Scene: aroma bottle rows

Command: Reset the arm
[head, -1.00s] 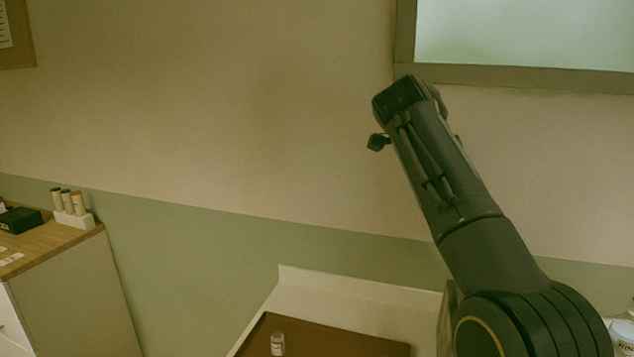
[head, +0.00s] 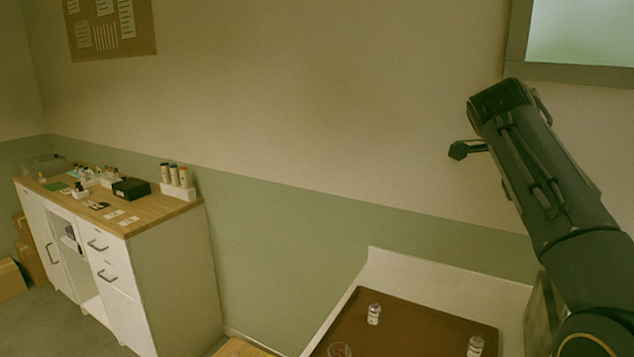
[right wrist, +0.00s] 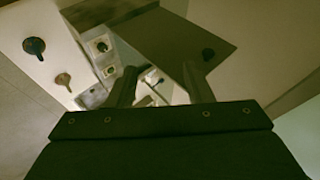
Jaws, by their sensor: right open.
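My right arm comes in from the right edge of the head view and is raised in front of the wall, well above the brown tray. My right gripper (right wrist: 160,86) shows in the right wrist view with its two dark fingers spread apart and nothing between them. My left gripper is in neither view. One small clear bottle with a pale label (head: 374,313) stands on the brown tray (head: 420,325). Another small bottle (head: 475,346) stands at the tray's right, partly cut off by the lower frame edge.
A round clear glass item (head: 340,350) shows at the bottom edge. A white cabinet with a wooden top (head: 150,212) stands at left, holding a black box (head: 131,188) and a white rack of tubes (head: 178,190). The wall space between cabinet and arm is clear.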

